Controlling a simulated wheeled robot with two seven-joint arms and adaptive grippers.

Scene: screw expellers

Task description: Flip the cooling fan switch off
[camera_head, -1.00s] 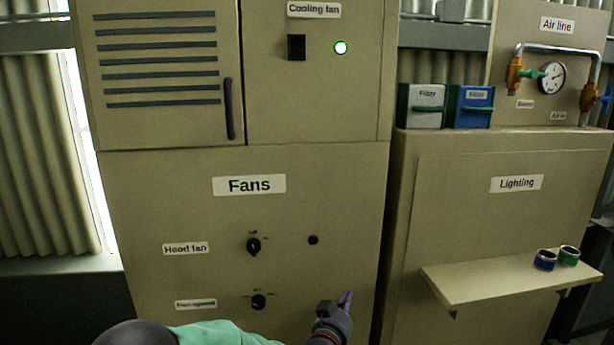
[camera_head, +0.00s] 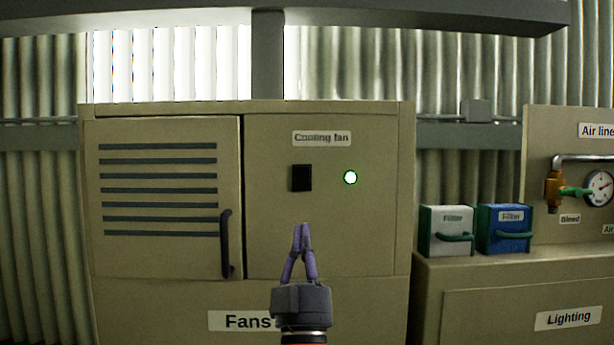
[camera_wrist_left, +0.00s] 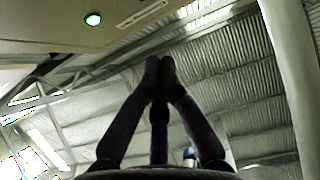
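The cooling fan switch (camera_head: 301,178) is a black rocker on the upper beige cabinet panel, under the "Cooling fan" label (camera_head: 321,138). A round green lamp (camera_head: 350,177) glows to its right; it also shows in the left wrist view (camera_wrist_left: 93,19). My left gripper (camera_head: 300,228) points up just below the switch in the head view, its purple fingertips together and nothing seen between them. A gap shows between fingertips and switch in the picture. The left wrist view also shows the fingers (camera_wrist_left: 160,66) meeting at the tips. The switch is not clearly seen there. My right gripper is not in view.
A vented door (camera_head: 160,255) with a dark handle (camera_head: 226,245) is left of the switch panel. White (camera_head: 446,220) and blue (camera_head: 503,218) filter boxes stand on the lower cabinet at right, near the air line gauge (camera_head: 598,188). The space before the switch panel is otherwise clear.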

